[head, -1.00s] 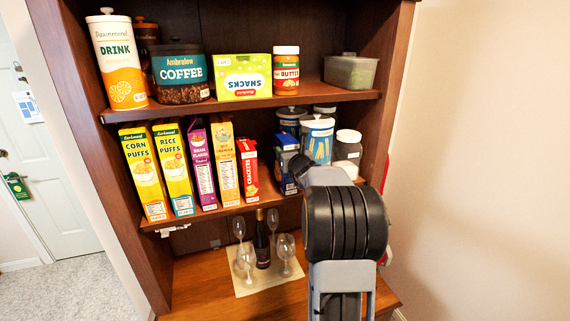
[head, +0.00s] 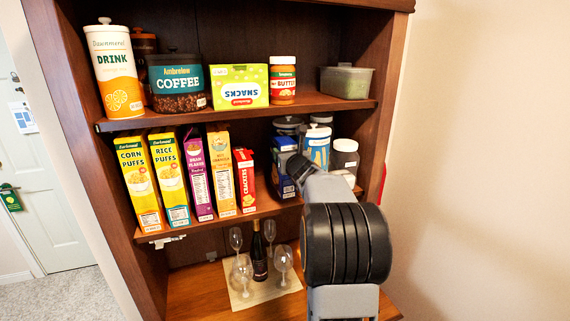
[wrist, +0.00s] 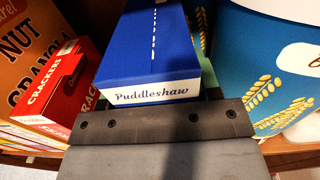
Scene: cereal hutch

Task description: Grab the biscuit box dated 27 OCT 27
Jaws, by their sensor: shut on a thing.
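A blue box (wrist: 153,58) lettered "Puddleshaw" fills the middle of the wrist view, directly in front of my gripper (wrist: 160,118). My gripper is shut on this box. The box's fingers-side contact is mostly hidden. In the head view the blue box (head: 282,160) is at the middle shelf, between the red crackers box and the blue-and-white canister. My gripper (head: 296,170) is at its right front, partly hidden by my arm. No date is readable on the box. Whether its base touches the shelf cannot be told.
The red crackers box (head: 245,180) stands close on the left, with several cereal boxes beyond. The upper shelf (head: 240,112) is above. Wine glasses (head: 283,262) and a bottle (head: 259,255) stand below.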

